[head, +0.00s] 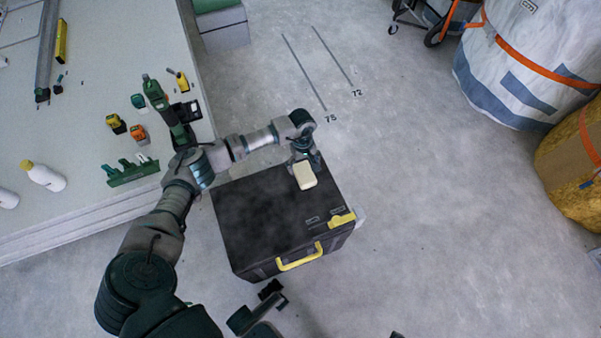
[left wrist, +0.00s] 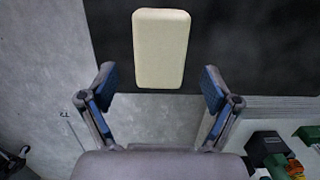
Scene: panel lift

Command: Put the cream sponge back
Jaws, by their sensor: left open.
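The cream sponge (head: 305,177) is a pale rounded block on the lid of a black case (head: 255,215) with yellow handle and latch, near the lid's far right part. My left gripper (head: 301,162) is right at the sponge's far end, pointing down. In the left wrist view the sponge (left wrist: 160,48) lies ahead, centred between the two blue-padded fingers (left wrist: 159,88). These fingers are open with gaps on both sides, and nothing is held. Dark parts at the bottom edge of the head view look like my right gripper (head: 257,306); its jaws are unclear.
A pale workbench (head: 85,110) at left carries several tools, white bottles and a green rack (head: 130,171). A large white bag (head: 520,65) and a yellow sack (head: 570,165) stand at right. The floor between is clear.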

